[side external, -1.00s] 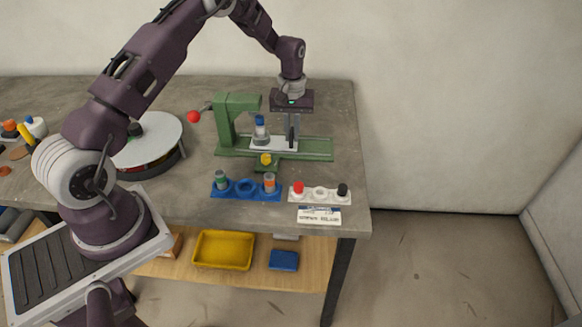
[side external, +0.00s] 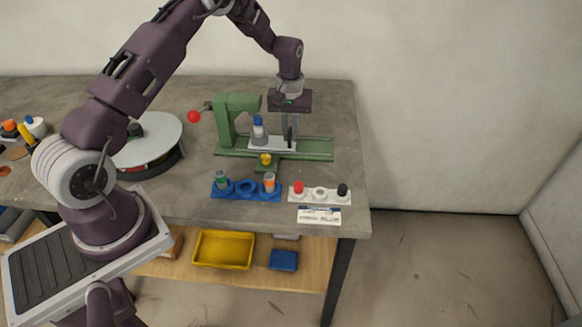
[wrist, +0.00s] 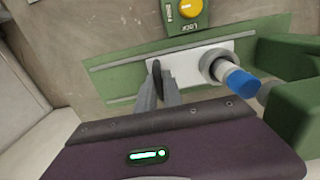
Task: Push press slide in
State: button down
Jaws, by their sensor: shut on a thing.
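The green press (side external: 228,118) stands on a green base with a rail, and a lever with a red ball sticks out at its left. The light grey slide (side external: 285,145) lies on the base and also shows in the wrist view (wrist: 190,65). A grey holder on the slide carries a white cylinder with a blue top (side external: 258,121), upright and just below the press head in the side view. My gripper (side external: 290,138) is shut on the dark upright handle (wrist: 157,75) at the slide's right end. The fingers partly hide the handle.
A yellow lock knob (side external: 265,159) sits at the front of the base. A round turntable (side external: 150,138) is at the left. The table right of the base is clear.

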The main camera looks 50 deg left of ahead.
jog(key=shift+s+a, duration=0.35)
jog(key=shift+a, duration=0.05)
dwell(0.4)
jog(key=c, duration=1.5)
grip_release()
jog(key=shift+r, duration=3.5)
